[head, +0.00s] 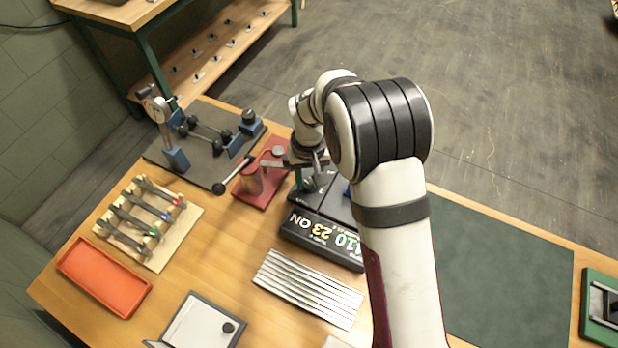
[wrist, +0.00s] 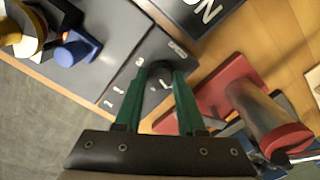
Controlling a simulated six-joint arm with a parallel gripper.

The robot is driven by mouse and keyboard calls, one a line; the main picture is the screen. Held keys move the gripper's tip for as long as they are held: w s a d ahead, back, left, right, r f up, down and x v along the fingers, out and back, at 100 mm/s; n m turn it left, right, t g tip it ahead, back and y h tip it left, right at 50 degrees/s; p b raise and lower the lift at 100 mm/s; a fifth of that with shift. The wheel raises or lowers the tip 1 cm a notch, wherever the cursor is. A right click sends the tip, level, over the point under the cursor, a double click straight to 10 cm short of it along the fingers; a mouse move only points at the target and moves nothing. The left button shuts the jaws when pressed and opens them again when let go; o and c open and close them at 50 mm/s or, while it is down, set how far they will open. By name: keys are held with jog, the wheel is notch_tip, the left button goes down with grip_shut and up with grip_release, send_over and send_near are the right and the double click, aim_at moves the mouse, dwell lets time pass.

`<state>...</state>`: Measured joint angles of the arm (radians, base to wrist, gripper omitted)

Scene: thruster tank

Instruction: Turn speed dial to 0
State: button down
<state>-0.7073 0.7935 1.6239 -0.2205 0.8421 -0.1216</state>
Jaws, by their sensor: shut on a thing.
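The speed dial (wrist: 160,72) is a round black knob on a dark grey panel (wrist: 118,68) in the wrist view. In the head view my gripper (head: 306,176) is over the control box, and the arm hides part of the box.
A red stand (wrist: 222,92) with a cylinder (wrist: 262,115) is close beside my gripper. A blue knob (wrist: 76,48) is on the other side. In the head view, a dark plate with gauges (head: 205,150), a tool rack (head: 148,222) and a metal ribbed plate (head: 308,288) lie nearby.

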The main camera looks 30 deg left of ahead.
aim_at(310, 184)
dwell(0.4)
jog(key=c, duration=0.5)
grip_release()
notch_tip(310, 184, up, 16)
jog(key=shift+d, duration=0.1)
